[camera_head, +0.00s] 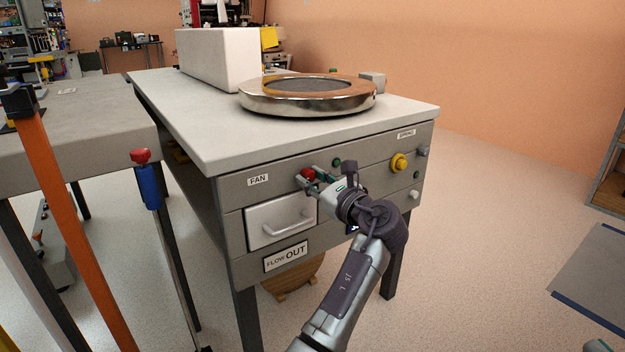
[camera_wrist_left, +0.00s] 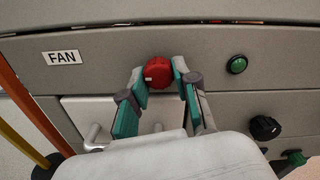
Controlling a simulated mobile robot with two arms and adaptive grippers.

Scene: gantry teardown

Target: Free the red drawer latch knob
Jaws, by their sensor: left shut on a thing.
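The red drawer latch knob (camera_head: 308,174) is on the grey front panel of the bench, right of the FAN label and above the white drawer. It also shows in the left wrist view (camera_wrist_left: 158,72). My left gripper (camera_head: 309,178) is shut on the knob, with one teal-padded finger on each side, as the left wrist view (camera_wrist_left: 160,78) shows. The white drawer (camera_head: 281,222) with its bar handle sits flush in the panel. A small teal-grey piece at the bottom right corner may be my right gripper (camera_head: 597,346); its fingers cannot be made out.
A green button (camera_wrist_left: 237,65) and a black knob (camera_wrist_left: 265,128) are right of the red knob. A yellow knob (camera_head: 399,162) is farther right. An orange post (camera_head: 70,220) and a red-topped blue post (camera_head: 148,182) stand left.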

